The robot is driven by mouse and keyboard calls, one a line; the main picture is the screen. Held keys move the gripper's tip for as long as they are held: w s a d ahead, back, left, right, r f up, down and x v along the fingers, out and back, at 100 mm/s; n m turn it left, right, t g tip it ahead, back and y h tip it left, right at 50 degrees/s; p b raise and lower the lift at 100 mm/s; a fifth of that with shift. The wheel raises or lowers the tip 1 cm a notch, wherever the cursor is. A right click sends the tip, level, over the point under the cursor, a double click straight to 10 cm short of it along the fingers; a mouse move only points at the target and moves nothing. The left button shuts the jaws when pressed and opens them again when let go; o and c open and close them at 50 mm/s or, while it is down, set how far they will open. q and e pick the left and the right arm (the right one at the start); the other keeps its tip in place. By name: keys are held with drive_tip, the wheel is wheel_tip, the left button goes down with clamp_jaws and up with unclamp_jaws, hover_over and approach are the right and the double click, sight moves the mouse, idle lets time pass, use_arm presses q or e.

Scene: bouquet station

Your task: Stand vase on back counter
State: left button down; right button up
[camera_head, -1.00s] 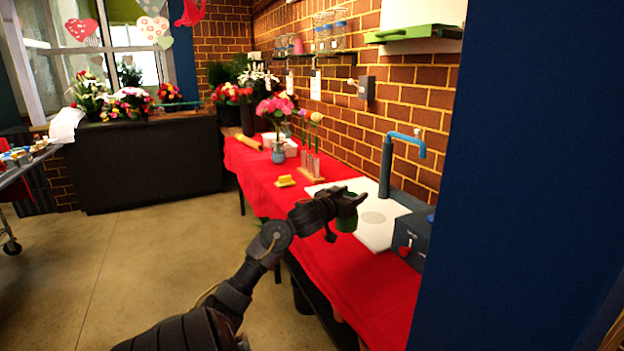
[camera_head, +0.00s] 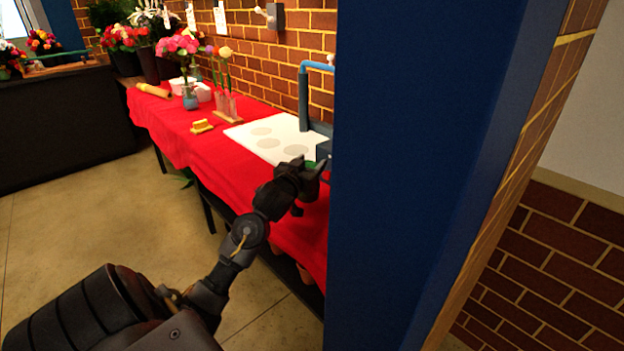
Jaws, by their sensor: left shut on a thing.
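My left gripper (camera_head: 312,178) is at the near end of a counter with a red cloth (camera_head: 175,122), which runs along the brick wall. It is shut on a small green thing (camera_head: 310,164), probably the vase. Only a sliver of the green shows; the fingers hide the rest. It appears in front of the near edge of a white board (camera_head: 262,146) with round grey marks. I cannot tell whether it touches the board or is above it. My right gripper is not in view.
A blue pillar (camera_head: 420,180) blocks the view right of the gripper. A blue tap (camera_head: 304,90) stands behind the board. A black counter (camera_head: 60,125) is at the left.

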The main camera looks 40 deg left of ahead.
use_arm(q)
drive_tip(key=shift+w+d+f+b, duration=0.1)
drive_tip(key=shift+d+f+b, duration=0.15)
drive_tip(key=shift+f, duration=0.6)
drive_tip(key=shift+d+f+b, duration=0.15)
drive_tip(key=shift+f+b, duration=0.05)
drive_tip(key=shift+f, duration=0.9)
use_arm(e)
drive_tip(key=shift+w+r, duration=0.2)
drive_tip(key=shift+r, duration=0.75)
use_arm(q)
drive_tip(key=shift+f, duration=0.1)
drive_tip(key=c, duration=0.6)
unclamp_jaws()
drive_tip(key=shift+o, duration=0.2)
drive_tip(key=v, duration=1.2)
drive_tip(key=shift+p, duration=0.3)
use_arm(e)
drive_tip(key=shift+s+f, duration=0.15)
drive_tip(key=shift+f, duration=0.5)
